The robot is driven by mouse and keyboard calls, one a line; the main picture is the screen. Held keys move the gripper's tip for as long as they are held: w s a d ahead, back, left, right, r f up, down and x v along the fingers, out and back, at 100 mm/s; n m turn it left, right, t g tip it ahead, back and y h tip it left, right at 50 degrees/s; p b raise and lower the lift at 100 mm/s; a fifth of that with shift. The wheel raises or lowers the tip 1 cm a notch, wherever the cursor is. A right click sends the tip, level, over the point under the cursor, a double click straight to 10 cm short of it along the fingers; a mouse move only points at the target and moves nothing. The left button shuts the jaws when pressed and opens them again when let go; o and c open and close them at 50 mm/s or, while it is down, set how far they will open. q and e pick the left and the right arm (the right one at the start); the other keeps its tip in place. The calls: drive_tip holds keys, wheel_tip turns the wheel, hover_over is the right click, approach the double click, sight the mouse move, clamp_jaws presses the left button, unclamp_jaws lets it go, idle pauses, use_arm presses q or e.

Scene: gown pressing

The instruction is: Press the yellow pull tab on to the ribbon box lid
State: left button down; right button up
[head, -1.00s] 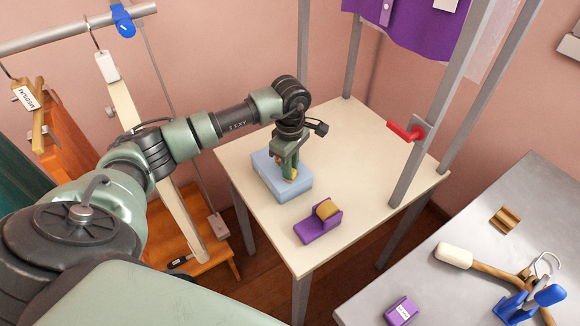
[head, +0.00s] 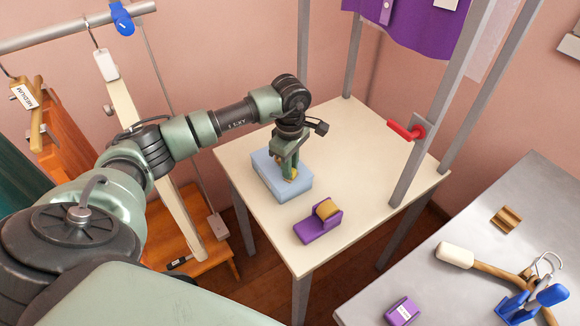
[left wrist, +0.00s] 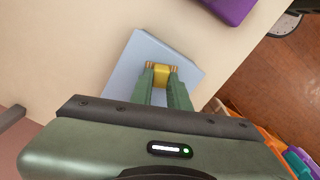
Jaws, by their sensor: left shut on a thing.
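The ribbon box (head: 290,190) is a pale blue box on the cream table; its lid (left wrist: 140,58) shows from above in the left wrist view. My left gripper (head: 289,178) points down over the lid. It is shut on the yellow pull tab (left wrist: 161,74), which sits between the two fingertips. The tab is at or very close to the lid's top; the fingers partly hide it, so I cannot tell whether it touches. In the head view only a bit of the tab (head: 292,175) shows. My right gripper is not in view.
A purple tape dispenser with a tan roll (head: 318,223) stands on the table (head: 360,150) in front of the box. A grey bench (head: 450,290) with several tools is at right. The table's back is clear.

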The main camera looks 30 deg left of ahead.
use_arm(q)
drive_tip(key=shift+f, duration=0.1)
drive_tip(key=c, duration=1.3)
unclamp_jaws()
